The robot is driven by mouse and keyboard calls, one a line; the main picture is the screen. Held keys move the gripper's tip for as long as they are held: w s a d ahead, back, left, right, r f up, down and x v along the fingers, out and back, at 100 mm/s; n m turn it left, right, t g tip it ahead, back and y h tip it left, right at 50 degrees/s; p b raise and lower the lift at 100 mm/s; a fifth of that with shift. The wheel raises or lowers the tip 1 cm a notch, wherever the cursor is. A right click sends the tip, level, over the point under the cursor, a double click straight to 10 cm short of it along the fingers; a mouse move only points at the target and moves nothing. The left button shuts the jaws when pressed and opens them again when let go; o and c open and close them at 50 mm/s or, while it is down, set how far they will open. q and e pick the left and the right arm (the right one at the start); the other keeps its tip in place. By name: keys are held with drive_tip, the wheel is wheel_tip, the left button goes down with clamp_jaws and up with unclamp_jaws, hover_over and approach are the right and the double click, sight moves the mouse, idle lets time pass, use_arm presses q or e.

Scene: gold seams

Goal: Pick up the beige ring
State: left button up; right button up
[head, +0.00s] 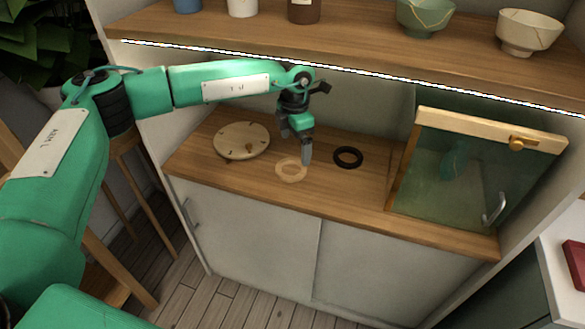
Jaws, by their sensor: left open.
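The beige ring (291,169) lies flat on the wooden counter, between a round beige disc and a black ring. My left gripper (307,158) points down at the ring's right side, its fingertip close to or over the ring's edge. I cannot tell whether it touches. The gripper is open and holds nothing that I can see; one finger largely hides the other. My right gripper is not in view.
The black ring (348,157) lies just right of the gripper. The round disc (241,140) with dark marks lies left. A glass-fronted box (470,170) stands right. A shelf (350,45) with bowls (528,31) hangs above my arm. The counter's front edge is clear.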

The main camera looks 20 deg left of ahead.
sight(293, 171)
use_arm(q)
drive_tip(key=shift+a+f, duration=0.2)
drive_tip(key=shift+f, duration=0.1)
wheel_tip(293, 171, down, 7)
drive_tip(key=shift+s+r, duration=0.1)
drive_tip(key=c, duration=1.1)
drive_tip(key=shift+o, duration=0.2)
